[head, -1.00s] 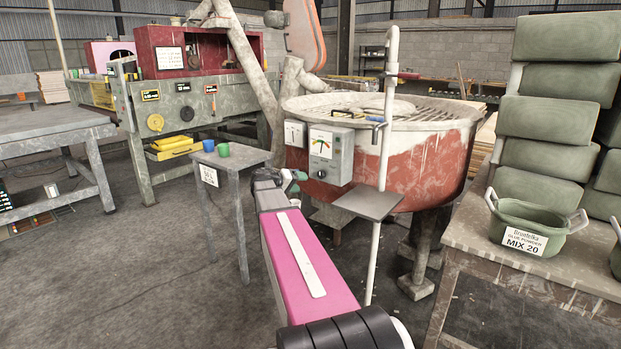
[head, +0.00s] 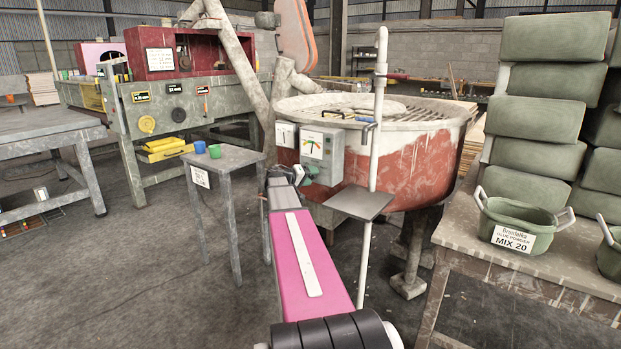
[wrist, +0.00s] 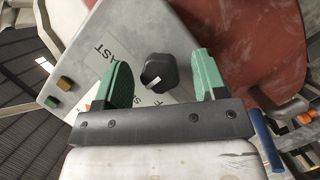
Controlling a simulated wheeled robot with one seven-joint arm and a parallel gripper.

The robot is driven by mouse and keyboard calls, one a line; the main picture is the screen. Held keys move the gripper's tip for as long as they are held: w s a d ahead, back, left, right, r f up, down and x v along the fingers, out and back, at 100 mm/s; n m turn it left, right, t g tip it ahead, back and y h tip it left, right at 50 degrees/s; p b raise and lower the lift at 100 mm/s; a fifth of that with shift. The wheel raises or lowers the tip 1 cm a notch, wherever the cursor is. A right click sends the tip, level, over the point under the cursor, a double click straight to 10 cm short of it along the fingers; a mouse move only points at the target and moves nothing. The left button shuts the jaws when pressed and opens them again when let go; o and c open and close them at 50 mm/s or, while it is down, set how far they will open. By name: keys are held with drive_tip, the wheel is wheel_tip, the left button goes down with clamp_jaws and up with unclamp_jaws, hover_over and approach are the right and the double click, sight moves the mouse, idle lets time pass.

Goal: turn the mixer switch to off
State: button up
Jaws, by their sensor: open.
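The mixer is a rusty red and white tub (head: 415,170) with a grey control box (head: 331,142) on its side, which bears a dial label. In the wrist view the box's grey face (wrist: 150,28) is close, with a dark rotary switch (wrist: 160,72) on it. A pale pointer mark shows on the switch, tilted; its lettering is only partly readable. My gripper (wrist: 163,64) is open, its green fingers on either side of the switch, apart from it in the picture. Remaining depth is unclear. In the head view my gripper (head: 302,175) is at the box's lower left and covers the switch.
A small grey table (head: 228,160) with blue and green cups stands left of my arm. A grey plate (head: 360,203) on a white pipe (head: 376,120) is right of it. A bench (head: 500,250) with a green MIX 20 tub (head: 515,222) stands at the right.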

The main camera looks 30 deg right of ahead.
drive_tip(key=shift+d, duration=0.15)
drive_tip(key=c, duration=0.9)
drive_tip(key=n+h, duration=0.1)
drive_tip(key=n, duration=0.2)
drive_tip(key=shift+n+g+h, duration=0.3)
drive_tip(key=shift+n+g, duration=0.1)
drive_tip(key=n+h, duration=0.1)
drive_tip(key=n, duration=0.2)
drive_tip(key=shift+n+h, duration=0.3)
drive_tip(key=shift+n, duration=0.1)
